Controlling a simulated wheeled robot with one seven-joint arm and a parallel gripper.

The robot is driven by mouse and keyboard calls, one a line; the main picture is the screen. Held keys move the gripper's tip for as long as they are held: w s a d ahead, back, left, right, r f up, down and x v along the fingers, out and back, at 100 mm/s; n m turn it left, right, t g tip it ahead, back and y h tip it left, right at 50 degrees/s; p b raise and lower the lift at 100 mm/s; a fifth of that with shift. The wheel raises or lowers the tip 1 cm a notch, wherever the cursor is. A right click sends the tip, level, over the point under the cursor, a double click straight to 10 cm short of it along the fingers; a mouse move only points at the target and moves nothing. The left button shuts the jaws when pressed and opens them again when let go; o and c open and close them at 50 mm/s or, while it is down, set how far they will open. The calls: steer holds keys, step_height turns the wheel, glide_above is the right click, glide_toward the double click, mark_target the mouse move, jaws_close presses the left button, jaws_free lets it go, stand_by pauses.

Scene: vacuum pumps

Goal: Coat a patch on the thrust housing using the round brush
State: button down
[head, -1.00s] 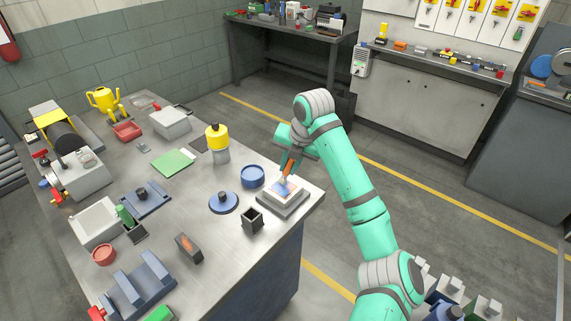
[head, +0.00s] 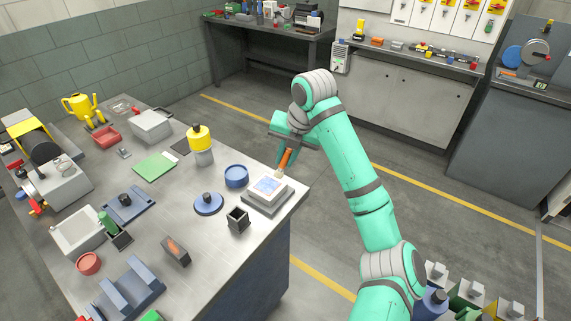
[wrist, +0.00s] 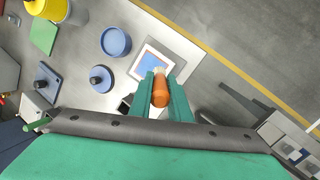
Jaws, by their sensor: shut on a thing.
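The thrust housing (head: 266,202) is a grey stepped block near the table's right corner. My gripper (head: 281,160) is shut on the round brush (head: 286,159), which has an orange-brown handle, also seen in the wrist view (wrist: 160,92). The brush is over the far right part of the housing top, bristles down. I cannot tell whether the bristles touch the surface.
A blue round dish (head: 236,177), a blue disc with a dark knob (head: 208,203) and a dark open square box (head: 238,219) stand close left of the housing. A yellow-topped bottle (head: 201,142) is farther back. The table's edge lies just right of the housing.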

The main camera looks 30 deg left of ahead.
steer(key=shift+r, duration=1.65)
